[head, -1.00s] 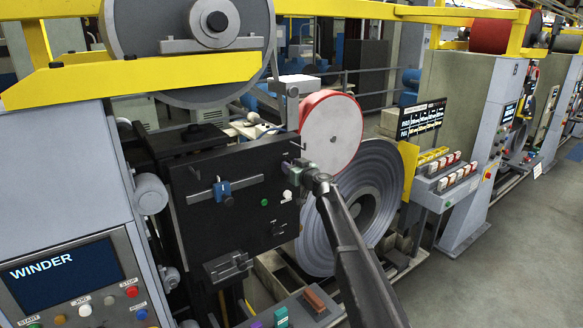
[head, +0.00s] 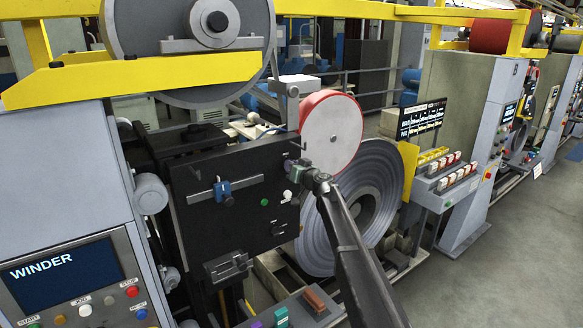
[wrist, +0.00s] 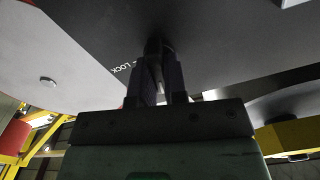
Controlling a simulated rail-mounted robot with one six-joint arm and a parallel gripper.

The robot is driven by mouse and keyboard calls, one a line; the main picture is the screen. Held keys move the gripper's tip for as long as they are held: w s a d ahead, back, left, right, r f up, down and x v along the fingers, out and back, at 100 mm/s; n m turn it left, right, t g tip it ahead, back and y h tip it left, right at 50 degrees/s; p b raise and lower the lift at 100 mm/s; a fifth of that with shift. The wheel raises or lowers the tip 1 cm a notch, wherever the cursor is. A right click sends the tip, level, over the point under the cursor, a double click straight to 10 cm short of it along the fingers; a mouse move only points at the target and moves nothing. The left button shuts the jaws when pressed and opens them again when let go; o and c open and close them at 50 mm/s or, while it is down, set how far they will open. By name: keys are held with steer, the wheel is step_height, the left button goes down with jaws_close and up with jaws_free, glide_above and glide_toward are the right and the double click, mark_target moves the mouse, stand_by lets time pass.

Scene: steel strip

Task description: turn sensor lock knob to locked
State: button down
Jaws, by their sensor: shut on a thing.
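The sensor lock knob (wrist: 155,47) is a small dark knob on the black panel (head: 235,190); in the wrist view "LOCK" lettering shows on the panel just left of it. My gripper (wrist: 160,75) is shut on the knob, its two dark fingers on either side of it. In the head view my gripper (head: 296,171) is at the panel's right edge, and it mostly hides the knob. The knob's exact turn angle cannot be told.
A white knob (head: 287,195) and a green button (head: 264,202) sit on the panel close by. A blue slider block (head: 222,190) is further left. A red-rimmed white disc (head: 333,130) and a large grey steel coil (head: 365,190) stand right behind my arm.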

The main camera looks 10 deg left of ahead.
steer(key=m, duration=0.7)
steer(key=shift+d+f, duration=0.1)
steer(key=shift+f, duration=0.05)
steer(key=m, duration=0.4)
steer(key=shift+f+m, duration=0.15)
steer(key=shift+m, duration=1.75)
steer(key=c, duration=1.2)
jaws_free()
steer(key=shift+w, duration=0.1)
steer(key=shift+o, duration=0.2)
steer(key=v, duration=1.1)
